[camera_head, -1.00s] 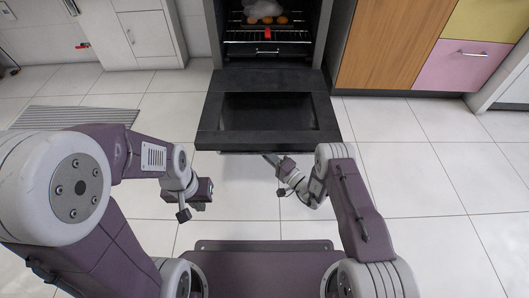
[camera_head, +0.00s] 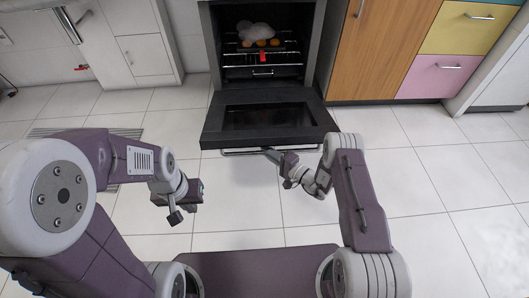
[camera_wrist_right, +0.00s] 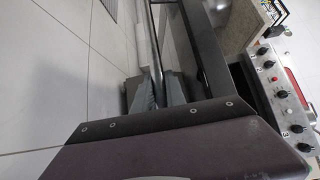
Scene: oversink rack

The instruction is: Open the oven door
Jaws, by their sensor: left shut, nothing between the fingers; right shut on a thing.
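The black oven door (camera_head: 212,128) is hinged down at the front of the oven and looks wide open, close to level. Its inner glass panel faces up. The grey handle bar (camera_head: 240,152) runs along the door's outer edge. My right gripper (camera_head: 270,153) is shut on this handle, right of its middle. In the right wrist view, the fingers (camera_wrist_right: 160,90) close around the handle bar (camera_wrist_right: 157,45). My left gripper (camera_head: 178,205) is shut and empty, held over the floor left of the door and apart from it.
Inside the oven cavity, a rack (camera_head: 285,58) carries pale and orange food (camera_head: 254,33). A wooden cabinet (camera_head: 380,50) and coloured drawers (camera_head: 437,78) stand right. White cabinets (camera_head: 140,50) stand left. The tiled floor (camera_head: 430,190) is clear on the right.

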